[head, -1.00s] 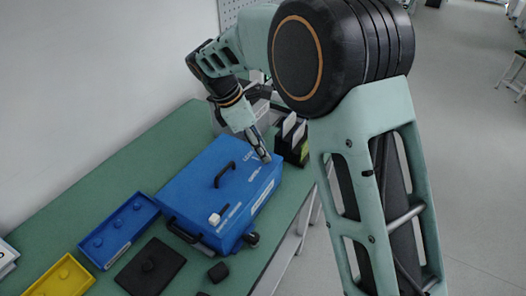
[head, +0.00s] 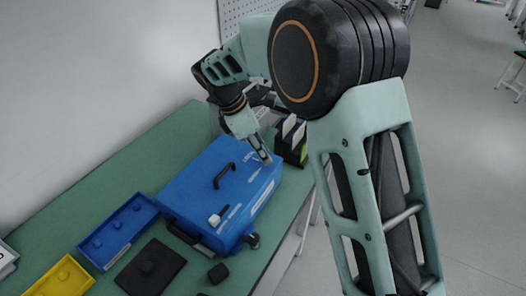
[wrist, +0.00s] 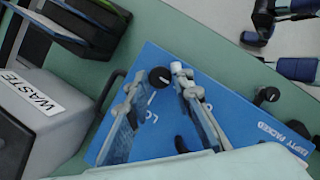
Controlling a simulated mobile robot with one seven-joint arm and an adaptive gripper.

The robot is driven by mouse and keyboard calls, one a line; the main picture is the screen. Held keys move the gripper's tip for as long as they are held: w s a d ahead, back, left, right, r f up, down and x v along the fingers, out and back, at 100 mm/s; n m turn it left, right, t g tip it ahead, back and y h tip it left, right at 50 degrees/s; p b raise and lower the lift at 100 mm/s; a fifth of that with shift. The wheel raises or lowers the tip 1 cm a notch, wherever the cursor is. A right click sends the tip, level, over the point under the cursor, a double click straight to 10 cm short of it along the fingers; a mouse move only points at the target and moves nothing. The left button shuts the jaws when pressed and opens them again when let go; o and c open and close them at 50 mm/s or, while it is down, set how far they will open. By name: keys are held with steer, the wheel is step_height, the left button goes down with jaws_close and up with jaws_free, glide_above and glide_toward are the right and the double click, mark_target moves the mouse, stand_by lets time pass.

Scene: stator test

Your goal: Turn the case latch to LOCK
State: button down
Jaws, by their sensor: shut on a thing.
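The blue case (head: 190,190) lies on the green bench, with a black carry handle (head: 224,175) on its lid. My gripper (head: 266,160) points down at the lid's far right corner. In the wrist view my gripper (wrist: 160,74) has its two fingers on either side of a round black latch knob (wrist: 160,77) and is shut on it. White lettering beginning "LO" (wrist: 152,117) is beside the knob, partly covered by a finger. The knob's exact pointing direction cannot be told; in the head view my fingers hide it.
A grey WASTE bin (wrist: 50,110) and black holder (wrist: 85,25) stand close beside the case. A white-and-black switch (head: 215,219) is on the lid's near part. A blue tray (head: 118,230), yellow tray (head: 62,279) and dark plate (head: 150,267) lie in front.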

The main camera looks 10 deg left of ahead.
steer(key=m+p, duration=0.1)
steer(key=p, duration=0.1)
steer(key=m+g+p, duration=0.1)
steer(key=m, duration=0.1)
steer(key=shift+w+r+m+p, duration=0.2)
steer(key=shift+m+p, duration=0.1)
steer(key=shift+p, duration=0.1)
steer(key=m+g+p, duration=0.2)
steer(key=m, duration=0.2)
steer(key=shift+w+m+p, duration=0.15)
steer(key=shift+m+p, duration=0.15)
steer(key=shift+p, duration=0.1)
steer(key=m+g, duration=0.1)
steer(key=m, duration=0.1)
steer(key=m+p, duration=0.1)
steer(key=m, duration=0.1)
steer(key=shift+w+f+m+g+y, duration=0.1)
steer(key=shift+w+m+g+y, duration=0.05)
steer(key=shift+m+g+y, duration=0.2)
steer(key=m, duration=0.2)
steer(key=m+g+y+p, duration=0.1)
steer(key=m, duration=0.2)
steer(key=shift+w+d+y, duration=0.1)
steer(key=shift+d+y, duration=0.1)
steer(key=shift+y, duration=0.05)
steer(key=c, duration=1.7)
jaws_free()
steer(key=shift+f, duration=0.1)
